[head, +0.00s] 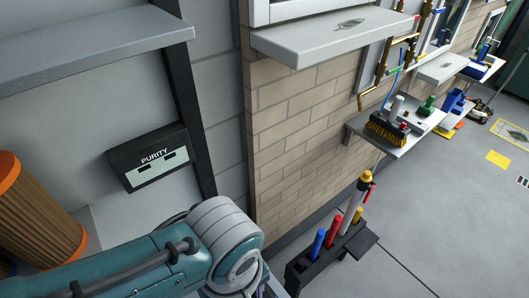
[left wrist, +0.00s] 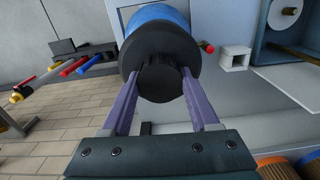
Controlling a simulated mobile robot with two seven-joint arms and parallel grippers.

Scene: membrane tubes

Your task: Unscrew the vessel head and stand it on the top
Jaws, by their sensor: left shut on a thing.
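In the left wrist view my left gripper (left wrist: 165,98) has its two purple fingers on either side of a black ribbed knob (left wrist: 158,78), shut on it. The knob stands out from a wider black round head (left wrist: 135,52). A blue cylinder (left wrist: 155,16) shows directly behind the head; whether the two are still joined by thread cannot be told. In the head view only my left arm shows at the bottom; its gripper, the knob and the blue cylinder are out of sight. My right gripper is in neither view.
In the head view a grey shelf (head: 90,57) is at the upper left, above a PURITY panel (head: 150,158). An orange-ended pleated cartridge (head: 33,215) stands at the left. A black rack (head: 300,273) holds coloured tubes near the floor. Open floor (head: 440,210) lies right.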

